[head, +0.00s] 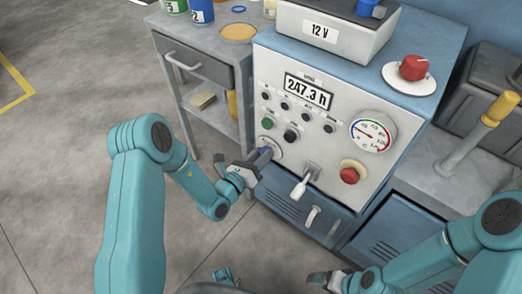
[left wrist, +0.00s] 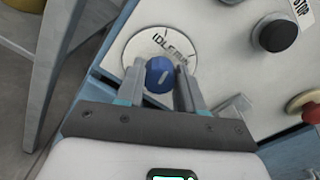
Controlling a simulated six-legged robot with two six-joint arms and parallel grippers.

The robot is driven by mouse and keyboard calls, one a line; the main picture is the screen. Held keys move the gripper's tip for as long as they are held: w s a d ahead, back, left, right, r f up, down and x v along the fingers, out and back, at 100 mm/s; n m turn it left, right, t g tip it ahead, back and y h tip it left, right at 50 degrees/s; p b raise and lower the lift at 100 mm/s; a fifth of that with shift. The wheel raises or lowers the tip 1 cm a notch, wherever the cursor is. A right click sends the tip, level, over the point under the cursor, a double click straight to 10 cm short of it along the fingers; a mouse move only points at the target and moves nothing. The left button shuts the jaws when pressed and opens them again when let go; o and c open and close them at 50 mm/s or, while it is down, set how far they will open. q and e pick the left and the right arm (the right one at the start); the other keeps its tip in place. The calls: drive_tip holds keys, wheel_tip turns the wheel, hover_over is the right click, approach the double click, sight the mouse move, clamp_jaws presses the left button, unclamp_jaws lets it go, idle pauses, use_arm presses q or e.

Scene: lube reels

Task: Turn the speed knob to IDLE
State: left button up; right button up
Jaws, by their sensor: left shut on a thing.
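In the head view the knob (head: 265,154) is at the lower left of the grey control panel. My left gripper (head: 256,163) reaches it from the front left. In the left wrist view my left gripper (left wrist: 158,88) has one finger on each side of the knob and is shut on it. The white mark's exact setting is hard to read. My right gripper (head: 328,281) is low at the bottom edge, apart from the panel, its jaws unclear.
A white-handled lever (head: 301,184) sticks out right of the knob. A red button (head: 349,175), a gauge (head: 371,133) and several small buttons are on the panel. A red rotary switch (head: 413,68) is on top. A grey cart (head: 190,62) stands at left; the floor before it is clear.

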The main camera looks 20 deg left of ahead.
use_arm(q)
drive_tip(key=shift+n+p, duration=0.9)
drive_tip(key=shift+n, duration=0.6)
drive_tip(key=shift+f, duration=0.1)
drive_tip(key=o, duration=1)
drive_tip(key=shift+o, duration=0.2)
drive_tip(key=p+v, duration=0.2)
drive_tip(key=v, duration=1.4)
drive_tip(key=shift+s, duration=0.2)
